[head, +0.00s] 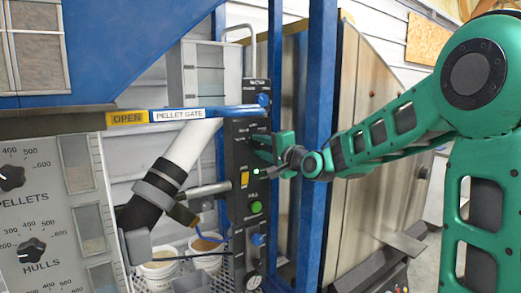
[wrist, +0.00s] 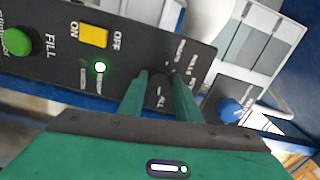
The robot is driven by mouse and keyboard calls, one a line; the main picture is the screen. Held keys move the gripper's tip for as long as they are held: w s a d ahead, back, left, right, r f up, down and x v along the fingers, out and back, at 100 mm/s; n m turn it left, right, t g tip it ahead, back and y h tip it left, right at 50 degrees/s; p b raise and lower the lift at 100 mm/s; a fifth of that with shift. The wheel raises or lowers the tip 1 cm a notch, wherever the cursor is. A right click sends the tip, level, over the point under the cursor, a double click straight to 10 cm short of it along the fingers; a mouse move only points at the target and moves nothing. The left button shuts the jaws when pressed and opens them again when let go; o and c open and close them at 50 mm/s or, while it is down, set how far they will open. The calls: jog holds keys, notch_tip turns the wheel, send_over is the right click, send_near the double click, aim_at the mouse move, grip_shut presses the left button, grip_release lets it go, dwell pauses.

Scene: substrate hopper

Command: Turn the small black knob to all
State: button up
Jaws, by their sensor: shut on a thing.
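The small black knob (wrist: 159,82) sits on the black control panel (head: 238,222), between my fingertips in the wrist view. Small white labels surround it; one on the near side looks like "ALL". I cannot tell which label the knob points to. My gripper (wrist: 160,76) is shut on the knob, one finger on each side. In the head view my gripper (head: 262,148) is at the upper middle of the panel and hides the knob.
Beside the knob are a lit green lamp (wrist: 100,67), a yellow on/off switch (wrist: 93,36), a green fill button (wrist: 17,41) and a blue knob (wrist: 230,110). The blue pellet gate bar (head: 225,112) crosses just above my gripper. A blue post (head: 317,120) stands close to the right.

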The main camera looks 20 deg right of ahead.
jog(key=shift+d+f, duration=0.15)
jog(key=shift+d, duration=0.25)
jog(key=o, duration=1.1)
jog(key=shift+w, duration=0.1)
jog(key=shift+c, duration=0.2)
jog(key=shift+a, duration=0.2)
jog(key=v, duration=1)
jog(key=shift+s+d, duration=0.15)
jog(key=shift+s, duration=0.25)
